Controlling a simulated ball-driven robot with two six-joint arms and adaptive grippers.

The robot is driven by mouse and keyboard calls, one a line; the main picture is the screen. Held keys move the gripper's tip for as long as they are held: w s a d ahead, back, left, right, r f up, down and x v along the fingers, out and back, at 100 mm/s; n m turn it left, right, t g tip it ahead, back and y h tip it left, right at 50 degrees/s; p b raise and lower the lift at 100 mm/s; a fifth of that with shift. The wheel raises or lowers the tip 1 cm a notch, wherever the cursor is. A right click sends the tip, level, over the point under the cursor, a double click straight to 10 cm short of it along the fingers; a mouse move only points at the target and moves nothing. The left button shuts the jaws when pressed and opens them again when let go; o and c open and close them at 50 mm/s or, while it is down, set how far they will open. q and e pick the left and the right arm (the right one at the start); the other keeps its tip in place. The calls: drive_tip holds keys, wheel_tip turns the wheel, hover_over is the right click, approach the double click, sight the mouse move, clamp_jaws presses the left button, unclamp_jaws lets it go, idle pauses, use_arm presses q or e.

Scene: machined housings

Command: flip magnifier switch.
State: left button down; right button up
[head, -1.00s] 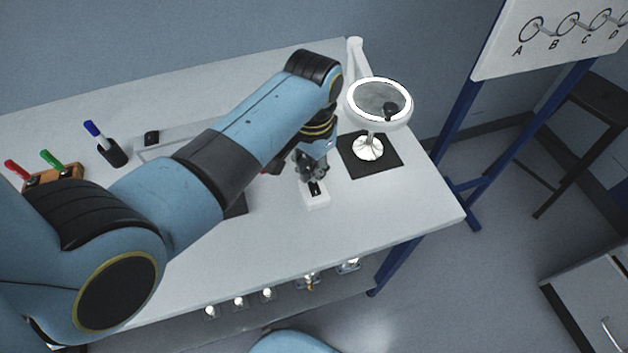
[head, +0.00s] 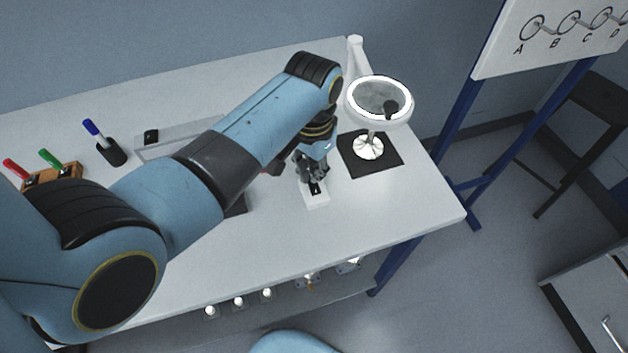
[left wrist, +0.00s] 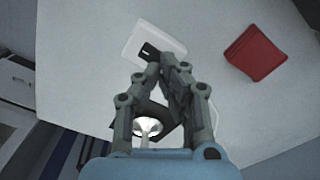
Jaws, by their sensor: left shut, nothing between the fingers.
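The magnifier (head: 409,112) has a round head with a brightly lit ring and a white foot on a black mat, right of my left gripper. Its switch is a small white box (head: 318,201) with a black rocker, on the table near the front edge. The left wrist view also shows the white switch box (left wrist: 134,42) and its black rocker (left wrist: 149,51). My left gripper (head: 314,181) is shut and empty, pointing down at the switch. In the left wrist view its fingertips (left wrist: 165,60) are by the rocker; I cannot tell whether they touch it. My right gripper is not in view.
A red block (left wrist: 256,52) lies beside the switch in the left wrist view. Markers in a wooden holder (head: 62,174) and a blue-capped marker in a black cup (head: 112,153) stand at the left. Table right of the switch is clear up to the black mat (head: 376,170).

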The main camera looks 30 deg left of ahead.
use_arm(q)
drive_tip(key=shift+f+b, duration=0.5)
drive_tip(key=shift+f, duration=0.4)
idle(0.3)
wheel_tip(320, 180, up, 3)
drive_tip(key=p, duration=0.3)
drive_tip(key=shift+r, duration=2)
